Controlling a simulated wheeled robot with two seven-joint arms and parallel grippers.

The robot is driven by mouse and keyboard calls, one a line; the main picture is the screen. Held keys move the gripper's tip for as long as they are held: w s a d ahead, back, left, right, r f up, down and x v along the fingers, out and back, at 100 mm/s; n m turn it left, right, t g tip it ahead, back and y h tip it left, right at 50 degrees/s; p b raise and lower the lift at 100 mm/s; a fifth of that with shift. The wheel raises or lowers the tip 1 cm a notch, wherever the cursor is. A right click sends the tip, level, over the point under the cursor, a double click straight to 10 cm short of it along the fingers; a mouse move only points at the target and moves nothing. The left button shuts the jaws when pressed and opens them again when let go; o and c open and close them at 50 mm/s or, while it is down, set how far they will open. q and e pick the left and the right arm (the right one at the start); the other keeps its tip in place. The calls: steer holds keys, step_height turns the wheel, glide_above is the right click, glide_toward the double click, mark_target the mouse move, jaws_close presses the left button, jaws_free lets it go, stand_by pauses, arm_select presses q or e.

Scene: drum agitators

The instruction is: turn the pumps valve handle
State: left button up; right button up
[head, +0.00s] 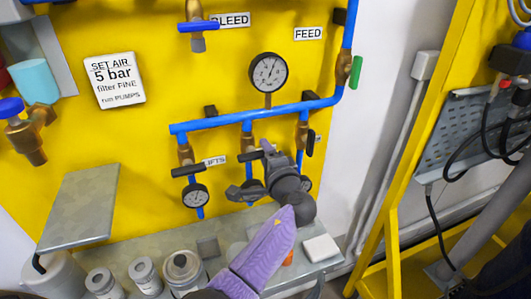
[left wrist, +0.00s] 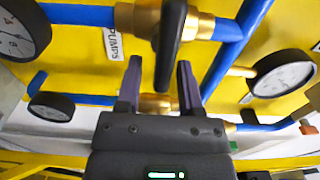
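The pumps valve handle (left wrist: 169,35) is a black lever on a brass valve beside the PUMPS label (left wrist: 117,42) in the left wrist view. In the head view it appears to be the black bar (head: 249,156) on the middle blue pipe, partly covered by my gripper. My left gripper (left wrist: 159,68) is open, with one finger on each side of the lever's near end in the wrist view. I cannot tell whether either finger touches it. In the head view the left gripper (head: 251,170) is in front of the middle valve. My right gripper is not in view.
The neighbouring left valve handle (head: 188,170) and right valve handle (head: 310,144) are close by. A gauge (head: 268,73) is above the blue pipe. A shelf (head: 130,248) with several canisters is below. A yellow frame (head: 400,215) with cables stands at right.

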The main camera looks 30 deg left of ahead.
arm_select(q)
steer(key=v, duration=1)
steer(key=shift+w, duration=0.1)
stand_by(0.9)
